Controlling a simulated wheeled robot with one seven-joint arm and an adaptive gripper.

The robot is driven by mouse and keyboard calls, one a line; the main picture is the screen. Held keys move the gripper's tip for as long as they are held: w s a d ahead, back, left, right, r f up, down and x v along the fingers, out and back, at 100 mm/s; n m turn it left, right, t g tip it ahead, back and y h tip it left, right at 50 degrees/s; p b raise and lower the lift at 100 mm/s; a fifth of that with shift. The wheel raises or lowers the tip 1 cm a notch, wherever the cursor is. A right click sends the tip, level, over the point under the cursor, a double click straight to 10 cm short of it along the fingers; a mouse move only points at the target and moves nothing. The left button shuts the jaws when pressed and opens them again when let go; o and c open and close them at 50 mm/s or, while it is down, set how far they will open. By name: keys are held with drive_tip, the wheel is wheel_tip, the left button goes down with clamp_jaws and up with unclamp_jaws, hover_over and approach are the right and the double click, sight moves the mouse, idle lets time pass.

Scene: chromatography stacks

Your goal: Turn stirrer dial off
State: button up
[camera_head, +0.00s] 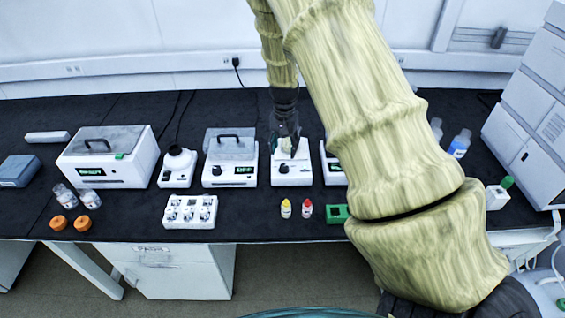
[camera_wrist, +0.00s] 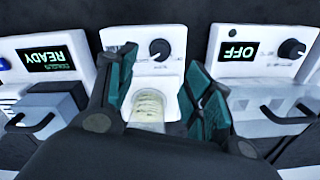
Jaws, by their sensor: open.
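The stirrer is a white unit (camera_head: 292,178) in the middle of the bench, with a dark round dial (camera_head: 283,169) on its front. In the wrist view its dial (camera_wrist: 159,49) has a light mark on it. A clear beaker with pale contents (camera_wrist: 150,108) stands on the stirrer. My gripper (camera_head: 286,142) is above and behind the stirrer in the head view. In the wrist view my gripper (camera_wrist: 162,80) is open, its green-padded fingers on either side of the beaker. The dial lies beyond the fingertips, and nothing is gripped.
A lidded unit (camera_head: 230,150) stands left of the stirrer; the wrist view shows an OFF display (camera_wrist: 238,51) beside it. Another unit (camera_head: 328,172) stands close on the right. Yellow-capped (camera_head: 285,209) and red-capped (camera_head: 307,209) bottles stand in front. My arm hides the bench's right part.

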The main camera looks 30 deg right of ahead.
sight(284, 165)
drive_tip(key=shift+d+f+p, duration=0.1)
drive_tip(key=shift+f+p, duration=1)
drive_tip(key=shift+f, duration=3.1)
drive_tip(key=c, duration=1)
